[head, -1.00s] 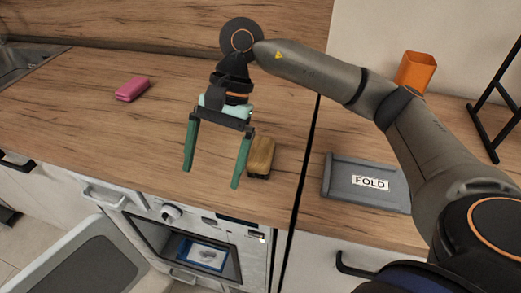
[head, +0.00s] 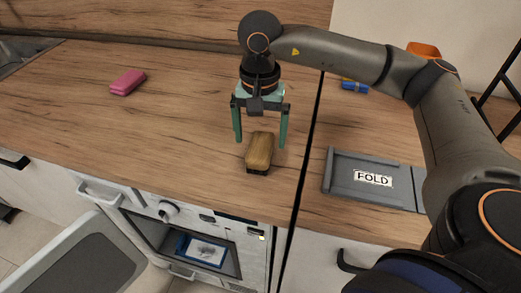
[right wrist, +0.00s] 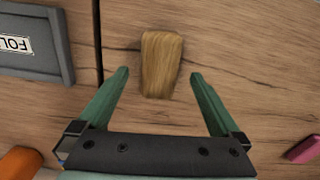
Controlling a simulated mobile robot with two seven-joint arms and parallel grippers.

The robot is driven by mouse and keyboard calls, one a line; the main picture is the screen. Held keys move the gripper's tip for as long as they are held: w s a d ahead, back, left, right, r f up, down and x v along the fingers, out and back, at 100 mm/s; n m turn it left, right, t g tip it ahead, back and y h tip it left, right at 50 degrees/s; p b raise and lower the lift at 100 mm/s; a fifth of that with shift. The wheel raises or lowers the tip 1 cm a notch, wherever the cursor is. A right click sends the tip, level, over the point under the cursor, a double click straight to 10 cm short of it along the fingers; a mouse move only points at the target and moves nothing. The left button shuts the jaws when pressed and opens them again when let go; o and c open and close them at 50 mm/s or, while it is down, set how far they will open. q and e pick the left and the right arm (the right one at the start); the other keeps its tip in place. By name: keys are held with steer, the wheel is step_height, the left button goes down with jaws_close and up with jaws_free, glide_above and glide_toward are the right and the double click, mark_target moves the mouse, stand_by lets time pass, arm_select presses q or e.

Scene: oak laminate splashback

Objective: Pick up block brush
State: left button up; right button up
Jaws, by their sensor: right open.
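The block brush (head: 260,149) is a wooden block with a dark underside, lying on the wooden counter near its front edge. It also shows in the right wrist view (right wrist: 161,64), ahead of the fingertips and between their lines. My right gripper (head: 260,140) is open and empty, its green fingers pointing down over the counter, just behind the brush in the head view. In the right wrist view its fingertips (right wrist: 158,73) are spread wider than the brush, and no contact shows. My left gripper is not in view.
A pink block (head: 128,82) lies at the left. A grey tray marked FOLD (head: 340,187) lies right of the counter seam. An orange cup (head: 424,49) and a blue item (head: 354,87) are behind my arm. An open oven (head: 205,246) is below.

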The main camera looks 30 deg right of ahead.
mark_target(261, 144)
step_height(261, 144, down, 4)
steer(key=shift+r, duration=0.1)
steer(key=shift+f, duration=0.25)
steer(key=shift+c, duration=0.4)
steer(key=c, duration=1.4)
steer(key=shift+c, duration=0.2)
steer(key=shift+r, duration=0.1)
